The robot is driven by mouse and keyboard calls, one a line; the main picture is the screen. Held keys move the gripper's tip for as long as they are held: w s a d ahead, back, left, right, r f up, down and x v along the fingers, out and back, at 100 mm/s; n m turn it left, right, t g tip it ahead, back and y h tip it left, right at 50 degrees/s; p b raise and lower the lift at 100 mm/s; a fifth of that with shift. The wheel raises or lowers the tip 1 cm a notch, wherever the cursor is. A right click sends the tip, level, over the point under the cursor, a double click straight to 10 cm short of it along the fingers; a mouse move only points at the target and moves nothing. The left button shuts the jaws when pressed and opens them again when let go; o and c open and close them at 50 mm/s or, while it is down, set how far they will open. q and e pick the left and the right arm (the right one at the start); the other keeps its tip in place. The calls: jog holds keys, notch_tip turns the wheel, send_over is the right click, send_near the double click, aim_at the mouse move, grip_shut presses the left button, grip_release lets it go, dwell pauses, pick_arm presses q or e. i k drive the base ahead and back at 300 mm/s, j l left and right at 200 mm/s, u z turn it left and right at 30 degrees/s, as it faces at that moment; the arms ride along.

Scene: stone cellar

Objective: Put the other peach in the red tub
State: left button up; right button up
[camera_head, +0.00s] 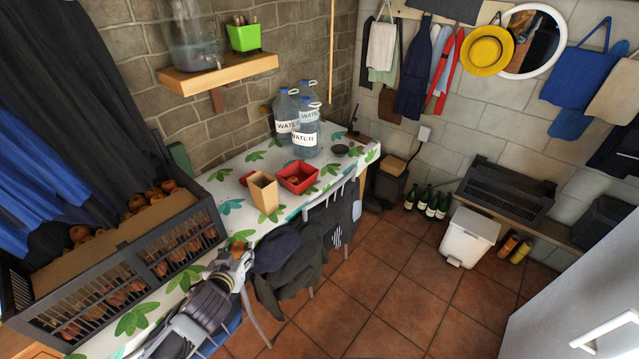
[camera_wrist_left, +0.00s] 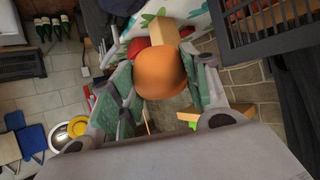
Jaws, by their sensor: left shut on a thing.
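My left gripper (camera_head: 240,252) is shut on a peach (camera_wrist_left: 162,73). In the left wrist view the round orange peach sits between the two green finger pads. In the head view the gripper is above the near side of the table, left of the chair, and the peach hardly shows. The red tub (camera_head: 309,186) stands on the table, farther back and to the right of the gripper, with a peach (camera_head: 294,180) inside. Part of the red tub (camera_wrist_left: 138,47) also shows behind the held peach in the left wrist view. My right gripper is out of view.
A tan square container (camera_head: 263,192) stands left of the tub, beside a small red thing (camera_head: 246,178). Water bottles (camera_head: 306,134) stand behind. A dark crate (camera_head: 130,276) of peaches fills the table's left end. Dark clothes (camera_head: 283,262) hang over chairs along the front.

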aim_at(298, 178)
jog(key=i+l+z, duration=0.1)
jog(key=z, duration=0.8)
jog(key=i+z, duration=0.4)
jog(key=i, duration=0.35)
jog(key=i+l+u, duration=0.1)
jog(key=i, duration=1.05)
jog(key=i+u, duration=0.35)
jog(key=i, duration=0.25)
jog(key=i+l+u, duration=0.25)
jog(key=i+u, duration=0.15)
jog(key=i, duration=0.15)
